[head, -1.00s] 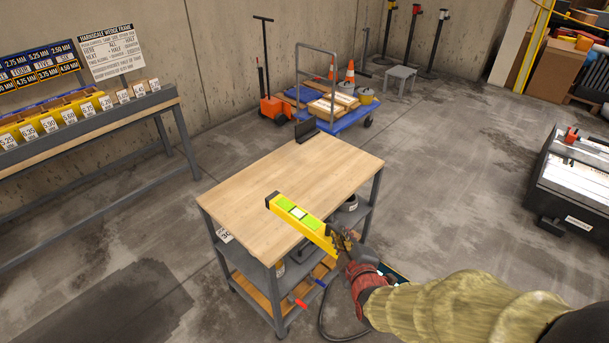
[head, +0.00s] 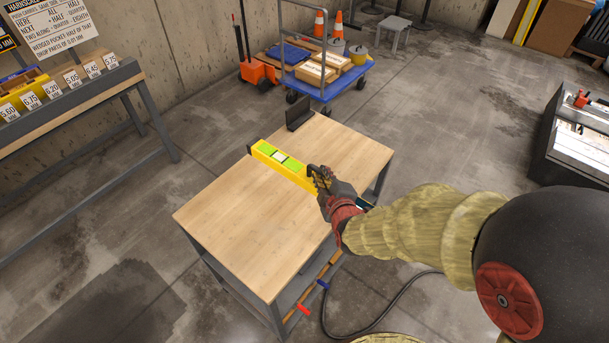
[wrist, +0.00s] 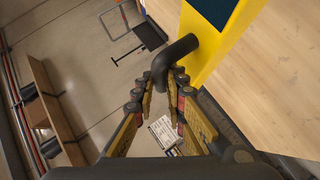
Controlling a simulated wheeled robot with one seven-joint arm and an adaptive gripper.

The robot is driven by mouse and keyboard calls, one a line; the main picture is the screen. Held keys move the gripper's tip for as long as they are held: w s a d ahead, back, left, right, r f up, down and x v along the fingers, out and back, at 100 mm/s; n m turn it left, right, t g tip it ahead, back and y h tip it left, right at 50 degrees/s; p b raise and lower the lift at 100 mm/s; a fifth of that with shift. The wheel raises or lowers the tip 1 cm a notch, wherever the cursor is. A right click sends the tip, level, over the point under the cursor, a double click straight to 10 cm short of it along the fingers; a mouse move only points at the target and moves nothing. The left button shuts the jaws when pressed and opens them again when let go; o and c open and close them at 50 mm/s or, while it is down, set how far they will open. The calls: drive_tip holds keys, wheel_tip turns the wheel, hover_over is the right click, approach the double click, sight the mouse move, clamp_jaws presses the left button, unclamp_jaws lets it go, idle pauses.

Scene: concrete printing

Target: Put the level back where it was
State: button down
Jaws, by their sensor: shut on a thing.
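The level (head: 281,163) is yellow with a bright green panel and a dark end cap. It shows over the far part of the cart's wooden top (head: 270,220) in the head view; I cannot tell whether it touches the wood. My gripper (head: 322,180) is at its right end. In the wrist view the fingers of my gripper (wrist: 165,90) are closed on a dark curved handle (wrist: 176,58) that joins the yellow level (wrist: 222,40). A dark upright bracket (head: 299,112) stands at the top's far edge, beyond the level.
A shelf with labelled bins (head: 60,95) stands at the left. A blue platform trolley (head: 335,88) with boxes, cones and an orange pallet jack (head: 257,70) are behind. A dark bench (head: 575,140) is at the right. The near part of the wooden top is bare.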

sight(312, 166)
drive_tip(key=x, duration=0.2)
drive_tip(key=a+b+x, duration=0.1)
drive_tip(key=x, duration=0.4)
drive_tip(key=shift+a+f+b, duration=0.3)
drive_tip(key=shift+a+b, duration=0.05)
drive_tip(key=shift+a, duration=0.05)
drive_tip(key=w+a+f+b, duration=0.2)
drive_tip(key=w+f+b, duration=0.1)
drive_tip(key=f, duration=0.5)
drive_tip(key=shift+w, duration=0.55)
drive_tip(key=shift+f, duration=0.25)
drive_tip(key=c, duration=1.8)
unclamp_jaws()
drive_tip(key=shift+s+d+f, duration=0.1)
drive_tip(key=shift+f, duration=0.05)
drive_tip(key=shift+c, duration=0.2)
